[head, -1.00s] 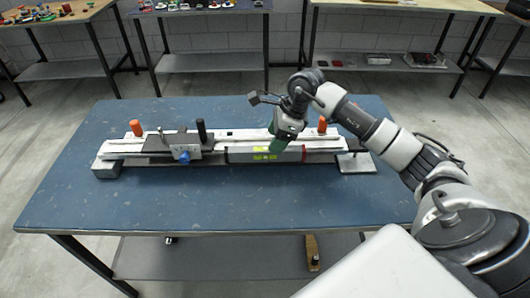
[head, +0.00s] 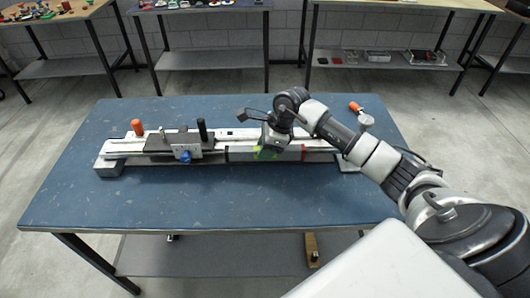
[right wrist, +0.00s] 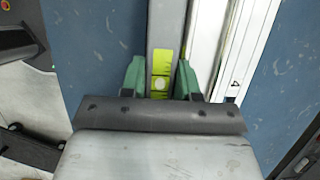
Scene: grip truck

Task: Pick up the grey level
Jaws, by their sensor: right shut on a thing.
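The grey level (head: 240,154) is a long grey bar with a yellow-green label and a red band near its right end. It lies along the front side of a long rail fixture (head: 210,136) on the blue table. My right gripper (head: 268,151) is down over the level at its label. In the right wrist view, the green fingertips of my gripper (right wrist: 160,78) are on both sides of the level (right wrist: 166,25), shut on it across the label. I cannot tell any gap under the level. My left gripper is not in view.
The blue table (head: 140,205) is clear in front of the fixture. A blue knob (head: 185,156), a black post (head: 202,130) and an orange handle (head: 137,127) stand on the fixture. Another orange-ended piece (head: 355,106) shows beyond my right arm.

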